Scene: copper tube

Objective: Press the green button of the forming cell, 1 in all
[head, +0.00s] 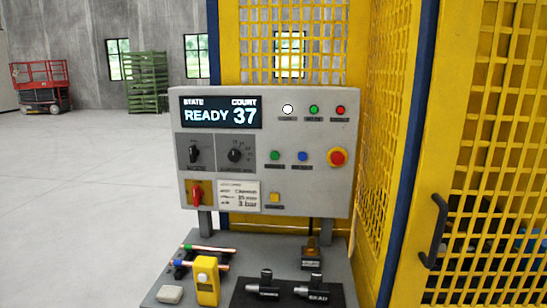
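The forming cell's grey control panel (268,152) stands upright in the middle of the head view. A separate small green lamp (314,109) sits in the top row between a white lamp (288,109) and a red lamp (340,110). The display (221,112) reads STATE READY, COUNT 37. Neither of my grippers shows in this view.
A grey shelf (215,240) below the panel holds copper tubes (208,249), a yellow device (207,280) and black tools (266,284). Yellow mesh guarding (390,130) stands behind and right, with a black handle (434,231). Open floor (80,210) lies left.

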